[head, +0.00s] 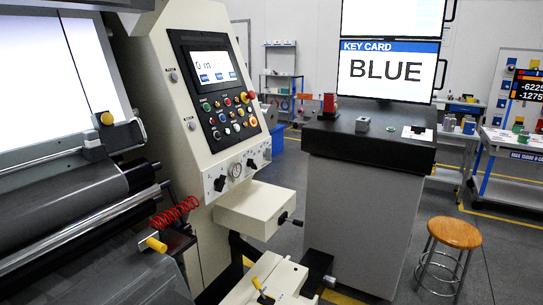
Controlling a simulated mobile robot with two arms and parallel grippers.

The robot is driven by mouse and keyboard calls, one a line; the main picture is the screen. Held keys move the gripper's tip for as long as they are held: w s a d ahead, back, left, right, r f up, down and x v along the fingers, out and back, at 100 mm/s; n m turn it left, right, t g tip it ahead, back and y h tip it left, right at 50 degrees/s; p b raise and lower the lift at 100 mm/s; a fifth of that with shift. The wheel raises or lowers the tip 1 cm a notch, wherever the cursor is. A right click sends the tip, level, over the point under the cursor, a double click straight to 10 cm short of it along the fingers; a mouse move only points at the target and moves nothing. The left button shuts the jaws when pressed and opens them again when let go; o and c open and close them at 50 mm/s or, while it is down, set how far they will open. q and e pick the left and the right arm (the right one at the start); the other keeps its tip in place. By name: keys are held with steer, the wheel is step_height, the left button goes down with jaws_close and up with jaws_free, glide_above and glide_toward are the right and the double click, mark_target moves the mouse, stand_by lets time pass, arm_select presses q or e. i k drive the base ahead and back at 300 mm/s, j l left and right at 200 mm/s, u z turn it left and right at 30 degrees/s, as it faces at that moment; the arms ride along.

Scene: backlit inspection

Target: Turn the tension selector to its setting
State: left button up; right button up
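The machine's cream control cabinet (165,95) stands left of centre. Its lower panel (230,172) carries a round gauge (236,170) between two dark selector-type knobs, one at left (219,184) and one at right (251,163). The labels are too small to read, so I cannot tell which is the tension selector or where it points. Above is a black panel (230,112) with coloured buttons, small knobs, a red emergency-stop-like button and a lit screen (211,66). Neither of my grippers is in view.
Steel rollers (70,200) and a red coiled hose (174,212) lie at left. A cream box (255,209) juts out below the panel. A dark-topped cabinet (365,200) stands at right under a "KEY CARD BLUE" display (388,72). A stool (453,234) stands on the floor.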

mark_target(267, 154)
steer(key=u, duration=0.55)
steer(key=i+l+u, duration=0.15)
steer(key=l+u, duration=0.2)
steer(key=i+l+u, duration=0.15)
steer(key=l+u, duration=0.2)
steer(key=i+l+u, duration=0.1)
steer(key=l+u, duration=0.2)
